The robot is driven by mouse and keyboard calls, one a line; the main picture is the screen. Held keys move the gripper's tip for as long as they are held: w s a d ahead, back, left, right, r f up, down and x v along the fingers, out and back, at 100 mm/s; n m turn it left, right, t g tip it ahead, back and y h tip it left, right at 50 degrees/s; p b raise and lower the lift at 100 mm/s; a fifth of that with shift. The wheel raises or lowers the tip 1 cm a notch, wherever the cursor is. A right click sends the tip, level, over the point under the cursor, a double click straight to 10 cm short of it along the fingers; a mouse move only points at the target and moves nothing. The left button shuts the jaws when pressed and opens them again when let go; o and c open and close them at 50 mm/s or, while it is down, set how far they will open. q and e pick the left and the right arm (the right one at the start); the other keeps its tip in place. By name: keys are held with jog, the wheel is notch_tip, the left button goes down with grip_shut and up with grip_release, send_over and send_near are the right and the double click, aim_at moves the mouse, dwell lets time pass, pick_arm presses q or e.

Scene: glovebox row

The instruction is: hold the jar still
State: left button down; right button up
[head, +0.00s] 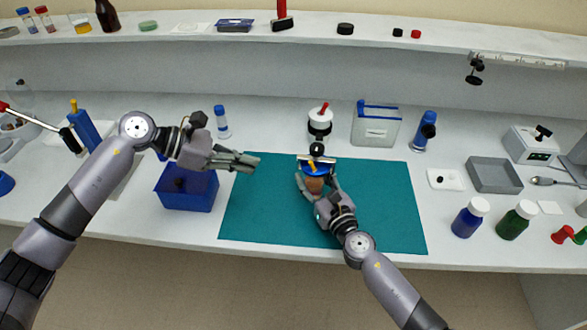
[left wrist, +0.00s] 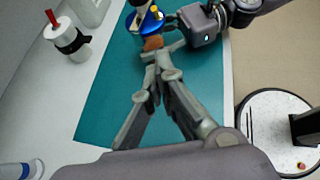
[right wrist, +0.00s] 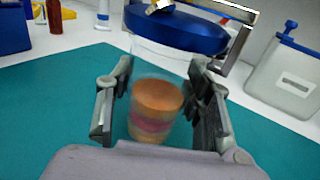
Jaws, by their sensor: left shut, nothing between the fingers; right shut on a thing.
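The jar (head: 314,186) is clear, with orange and pink contents and a blue lid (right wrist: 180,32). A yellow piece and a metal frame sit at its lid. It is upright over the teal mat (head: 385,225); I cannot tell if its base touches the mat. My right gripper (head: 316,182) is shut around the jar's body, a finger on each side in the right wrist view (right wrist: 157,112). My left gripper (head: 255,162) is shut and empty, left of the jar and apart from it. The jar also shows in the left wrist view (left wrist: 153,43), beyond the left fingertips (left wrist: 165,62).
A blue bin (head: 186,190) stands left of the mat. A grey tray (head: 494,176) and blue and green bottles (head: 515,222) stand to the right. The mat's front is mostly clear.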

pick_arm(q)
jog(key=s+n, duration=0.1)
jog(key=s+a+n, duration=0.1)
jog(key=s+n+t, duration=0.1)
jog(key=shift+a+f, duration=0.25)
jog(key=shift+a, duration=0.1)
send_near(306, 172)
notch_tip(306, 172, down, 4)
jog(key=d, duration=0.3)
jog(key=w+d, duration=0.1)
jog(key=d+r, duration=0.1)
jog(key=shift+w+d, duration=0.2)
jog(key=shift+w, duration=0.2)
